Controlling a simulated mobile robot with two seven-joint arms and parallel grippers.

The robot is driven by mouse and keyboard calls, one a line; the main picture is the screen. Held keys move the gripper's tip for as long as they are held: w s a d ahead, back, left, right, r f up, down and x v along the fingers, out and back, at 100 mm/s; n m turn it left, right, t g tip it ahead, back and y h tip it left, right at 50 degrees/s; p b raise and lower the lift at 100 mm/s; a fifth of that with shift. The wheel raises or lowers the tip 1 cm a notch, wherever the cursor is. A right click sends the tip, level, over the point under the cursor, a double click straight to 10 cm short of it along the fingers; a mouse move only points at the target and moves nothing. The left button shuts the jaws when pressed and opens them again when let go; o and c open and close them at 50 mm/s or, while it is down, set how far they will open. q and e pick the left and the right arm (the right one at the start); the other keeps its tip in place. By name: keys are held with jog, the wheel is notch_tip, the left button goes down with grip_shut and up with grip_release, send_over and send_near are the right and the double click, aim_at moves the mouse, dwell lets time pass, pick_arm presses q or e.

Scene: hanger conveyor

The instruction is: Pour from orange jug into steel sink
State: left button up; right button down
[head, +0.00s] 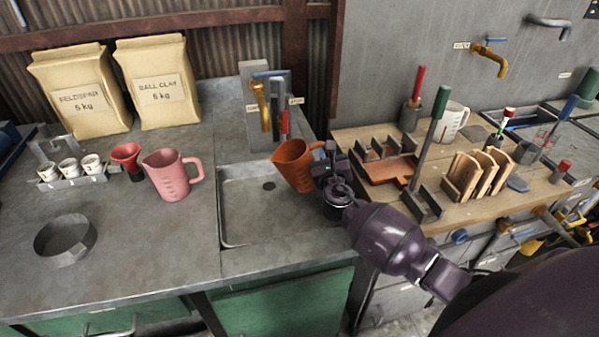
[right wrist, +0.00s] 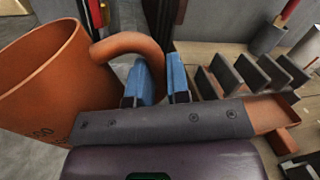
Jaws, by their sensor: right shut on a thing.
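The orange jug (head: 296,165) is tilted to the left above the right part of the steel sink (head: 238,215). My right gripper (head: 326,160) is shut on the jug's handle, on the jug's right side. In the right wrist view the jug (right wrist: 40,85) fills the left side, and its curved handle reaches the blue fingertips of my right gripper (right wrist: 160,82). The sink has a dark drain and looks empty. My left gripper is not in view.
A yellow tap (head: 262,100) stands behind the sink. A pink jug (head: 170,175) and red funnel (head: 127,158) stand to its left. A wooden bench with racks (head: 480,170) and an orange tray (head: 388,168) lies right. The counter's front left has a metal ring (head: 65,240).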

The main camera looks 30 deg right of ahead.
jog(key=shift+r, duration=0.2)
dwell(0.4)
jog(key=shift+r+n+p, duration=0.3)
jog(key=shift+n+p, duration=0.2)
jog(key=shift+p, duration=0.1)
jog(key=shift+r, duration=0.1)
dwell(0.4)
jog(key=shift+r+n+t+p, duration=0.3)
jog(key=shift+r+n+p, duration=0.1)
jog(key=shift+n+p, duration=0.4)
jog(key=shift+a+r+n+p, duration=0.1)
jog(key=shift+r+n+p, duration=0.1)
jog(key=shift+n+p, duration=0.2)
jog(key=shift+r, duration=0.15)
